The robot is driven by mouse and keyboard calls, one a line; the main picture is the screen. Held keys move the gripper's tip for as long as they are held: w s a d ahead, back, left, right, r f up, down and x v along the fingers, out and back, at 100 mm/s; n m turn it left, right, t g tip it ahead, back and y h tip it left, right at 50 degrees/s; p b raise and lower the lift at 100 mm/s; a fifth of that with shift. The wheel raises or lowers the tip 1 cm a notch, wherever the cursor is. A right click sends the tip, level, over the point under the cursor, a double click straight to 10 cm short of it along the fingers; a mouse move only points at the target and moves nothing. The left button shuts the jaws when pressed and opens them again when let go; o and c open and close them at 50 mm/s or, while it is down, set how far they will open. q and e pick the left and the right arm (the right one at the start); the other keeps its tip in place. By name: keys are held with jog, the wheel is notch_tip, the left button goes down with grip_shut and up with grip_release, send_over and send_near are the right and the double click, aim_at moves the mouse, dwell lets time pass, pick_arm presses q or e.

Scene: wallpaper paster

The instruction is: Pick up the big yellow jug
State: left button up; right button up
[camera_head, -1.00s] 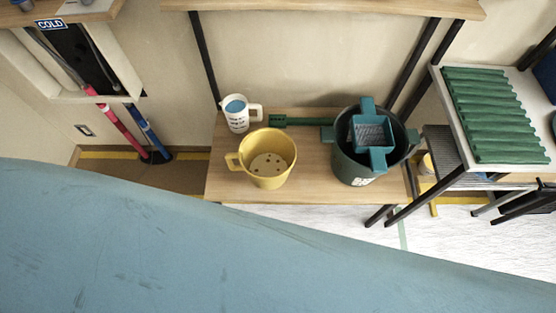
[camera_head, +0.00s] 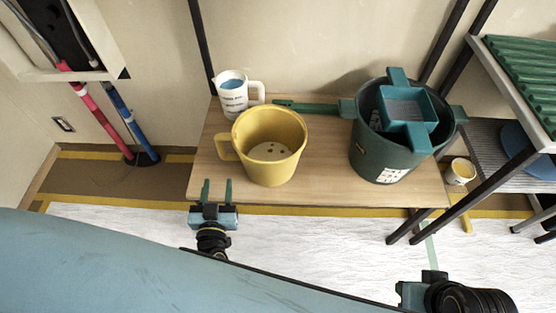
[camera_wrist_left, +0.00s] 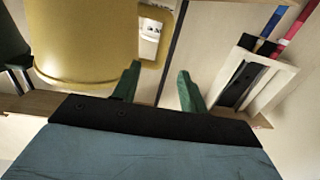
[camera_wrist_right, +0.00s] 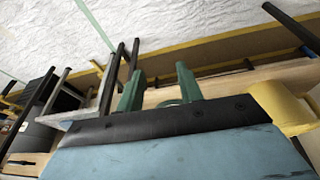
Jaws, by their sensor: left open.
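The big yellow jug (camera_head: 270,165) stands upright on a low wooden bench, its handle on its left side. My left gripper (camera_head: 217,190) is open and empty, in front of the bench, below and left of the jug, and apart from it. In the left wrist view the jug (camera_wrist_left: 85,50) fills the upper left, with its handle close to the open fingers (camera_wrist_left: 158,88). My right gripper (camera_head: 434,278) is at the lower right, away from the jug. Its fingers (camera_wrist_right: 160,90) stand apart with nothing between them in the right wrist view.
A white measuring jug (camera_head: 232,100) stands behind the yellow jug. A dark green bucket (camera_head: 375,160) with a teal strainer (camera_head: 432,106) stands to its right on the wooden bench (camera_head: 325,185). A metal rack (camera_head: 505,75) is at the right. Red and blue poles stand left.

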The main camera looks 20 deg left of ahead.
aim_at(220, 150)
pick_arm(q)
jog(key=b+x, duration=0.2)
jog(key=x, duration=0.5)
jog(key=shift+w+a+r, duration=0.15)
jog(key=shift+w+a, duration=0.1)
jog(key=shift+a, duration=0.05)
jog(key=shift+w+a+b, duration=0.2)
jog(key=shift+w+b, duration=0.1)
jog(key=shift+w, duration=0.3)
jog(key=b+x, duration=0.2)
jog(key=x, duration=0.2)
jog(key=shift+w+a, duration=0.15)
jog(key=shift+w, duration=0.15)
grip_shut()
pick_arm(e)
jog(key=w+a+r+t+y, duration=0.1)
jog(key=w+a+r+t, duration=0.2)
jog(key=w+r+t, duration=0.3)
jog(key=w+a+r+t+y, duration=0.2)
jog(key=w+a+r+t, duration=0.1)
jog(key=w+r+t, duration=0.3)
jog(key=shift+w+a+r+n+y, duration=0.3)
jog(key=shift+w+r+n, duration=0.15)
jog(key=shift+r, duration=0.25)
